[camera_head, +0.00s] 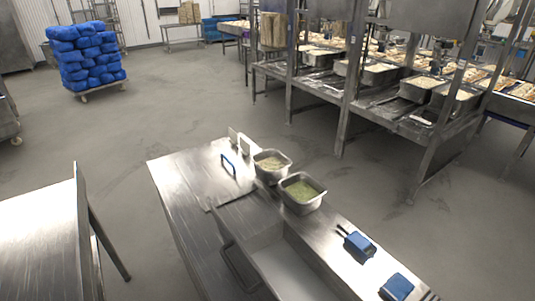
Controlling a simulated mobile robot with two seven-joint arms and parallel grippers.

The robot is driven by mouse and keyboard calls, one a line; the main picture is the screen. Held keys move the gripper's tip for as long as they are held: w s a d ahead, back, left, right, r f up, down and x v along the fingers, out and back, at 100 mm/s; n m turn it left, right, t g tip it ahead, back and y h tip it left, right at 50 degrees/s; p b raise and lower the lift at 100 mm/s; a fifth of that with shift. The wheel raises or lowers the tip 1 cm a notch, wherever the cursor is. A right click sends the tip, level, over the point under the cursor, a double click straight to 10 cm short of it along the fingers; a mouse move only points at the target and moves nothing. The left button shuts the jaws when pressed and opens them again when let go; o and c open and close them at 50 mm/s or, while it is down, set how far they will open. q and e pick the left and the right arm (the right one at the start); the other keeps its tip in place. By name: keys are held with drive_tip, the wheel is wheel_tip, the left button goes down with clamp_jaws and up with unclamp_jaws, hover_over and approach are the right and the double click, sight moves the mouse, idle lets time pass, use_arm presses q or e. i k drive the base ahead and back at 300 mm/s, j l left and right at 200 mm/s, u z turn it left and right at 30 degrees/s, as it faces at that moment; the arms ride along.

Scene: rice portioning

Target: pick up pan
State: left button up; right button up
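Two steel pans stand side by side on the steel worktable (185,180) in the middle of the view. The farther pan (258,172) holds pale, rice-like food. The nearer pan (303,208) holds greenish food. Both pans look upright, and nothing is touching them from above. More filled pans (420,97) stand on the steel rack at the upper right. I can make out neither my left nor my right gripper in the view.
A stack of blue bags (88,58) stands far left. Grey floor (150,115) is open.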

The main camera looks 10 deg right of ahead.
sight(302, 192)
drive_tip(key=i+l+u, duration=0.7)
drive_tip(key=l+u, duration=0.15)
drive_tip(key=l, duration=0.4)
drive_tip(key=i+l+u, duration=0.25)
drive_tip(key=l+u, duration=0.2)
drive_tip(key=l, duration=0.3)
drive_tip(key=l+u, duration=0.45)
drive_tip(key=l, duration=0.35)
drive_tip(key=l+u, duration=0.4)
drive_tip(key=l, duration=0.5)
drive_tip(key=k+l+u, duration=0.2)
drive_tip(key=l+u, duration=0.25)
drive_tip(key=l, duration=0.35)
